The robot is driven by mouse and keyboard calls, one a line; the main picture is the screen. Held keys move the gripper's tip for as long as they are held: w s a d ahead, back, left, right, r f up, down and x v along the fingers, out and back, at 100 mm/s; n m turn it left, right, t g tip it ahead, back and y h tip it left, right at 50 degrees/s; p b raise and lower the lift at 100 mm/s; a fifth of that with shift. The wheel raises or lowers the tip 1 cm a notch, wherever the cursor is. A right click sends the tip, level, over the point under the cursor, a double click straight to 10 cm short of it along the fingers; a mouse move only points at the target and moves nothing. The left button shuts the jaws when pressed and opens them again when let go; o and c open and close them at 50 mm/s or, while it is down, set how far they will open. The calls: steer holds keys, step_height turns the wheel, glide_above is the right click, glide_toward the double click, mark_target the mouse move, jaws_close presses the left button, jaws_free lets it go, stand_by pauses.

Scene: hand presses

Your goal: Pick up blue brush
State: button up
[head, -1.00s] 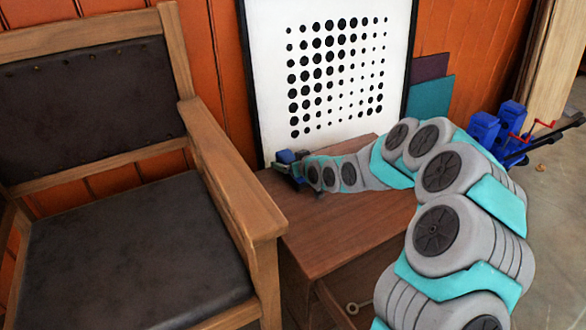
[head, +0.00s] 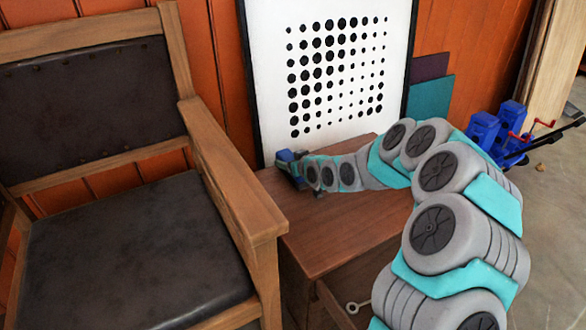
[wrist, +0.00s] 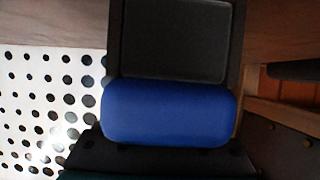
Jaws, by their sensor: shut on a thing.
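The blue brush shows in the wrist view as a rounded blue body (wrist: 170,114) between the dark jaw parts of my gripper (wrist: 172,80). In the head view a small blue patch of the brush (head: 286,156) shows at my gripper (head: 291,168). My gripper is shut on the brush, at the left back part of the wooden table, close to the chair's armrest. The rest of the brush is hidden by the jaws. I cannot tell whether the brush touches the tabletop.
A wooden chair (head: 262,225) with dark padding stands left of the table (head: 330,232). A framed dot picture (head: 345,75) leans behind it. Blue hand presses (head: 484,128) stand on the floor at the right. The table's front part is clear.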

jaws_close()
steer(key=shift+r, duration=0.1)
